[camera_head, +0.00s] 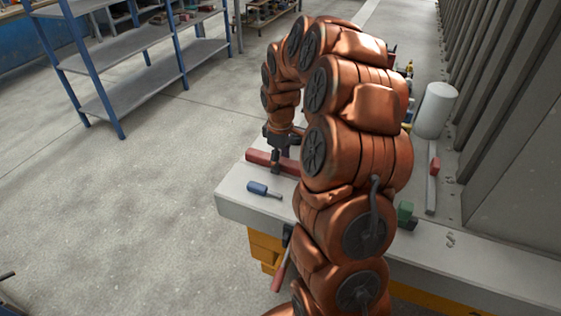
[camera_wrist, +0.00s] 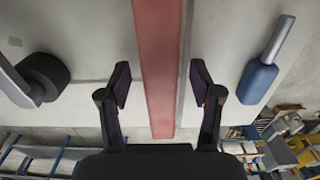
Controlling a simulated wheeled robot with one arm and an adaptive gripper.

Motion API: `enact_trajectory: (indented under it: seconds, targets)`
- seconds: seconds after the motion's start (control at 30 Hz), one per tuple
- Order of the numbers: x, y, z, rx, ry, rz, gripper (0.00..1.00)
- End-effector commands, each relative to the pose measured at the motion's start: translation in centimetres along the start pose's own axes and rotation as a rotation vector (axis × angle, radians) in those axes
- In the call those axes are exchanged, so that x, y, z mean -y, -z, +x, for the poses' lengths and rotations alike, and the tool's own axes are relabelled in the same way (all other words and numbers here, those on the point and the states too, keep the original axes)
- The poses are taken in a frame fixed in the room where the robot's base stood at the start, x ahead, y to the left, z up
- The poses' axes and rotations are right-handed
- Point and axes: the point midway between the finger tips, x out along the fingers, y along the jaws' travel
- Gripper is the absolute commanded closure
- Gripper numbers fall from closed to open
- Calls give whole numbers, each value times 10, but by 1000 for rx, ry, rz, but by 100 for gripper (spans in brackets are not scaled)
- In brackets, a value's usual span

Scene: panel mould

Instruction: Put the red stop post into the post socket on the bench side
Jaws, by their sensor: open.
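The red stop post (camera_head: 258,157) lies flat on the bench top near its left end. In the wrist view the red post (camera_wrist: 158,50) runs lengthwise between my two fingers. My gripper (camera_head: 278,160) is over the post, pointing down. In the wrist view my gripper (camera_wrist: 159,82) is open, one finger on each side of the post, with visible gaps to both. I cannot make out the post socket for certain. A dark fitting (camera_head: 288,234) shows on the bench's front side, partly behind my arm.
A blue-handled tool (camera_head: 264,189) lies on the bench (camera_head: 236,195) near its front edge. A white cylinder (camera_head: 435,110), a red-ended bar (camera_head: 432,185) and a green block (camera_head: 405,211) are to the right. A blue-framed shelf (camera_head: 110,70) stands across open floor.

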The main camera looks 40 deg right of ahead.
Motion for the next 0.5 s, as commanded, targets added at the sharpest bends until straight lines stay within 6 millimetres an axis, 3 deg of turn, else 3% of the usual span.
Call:
enact_trajectory:
  seconds: [0.23,0.5]
  targets:
    - [0,0,3,-1,-1,0,35]
    - [0,0,3,-1,-1,0,64]
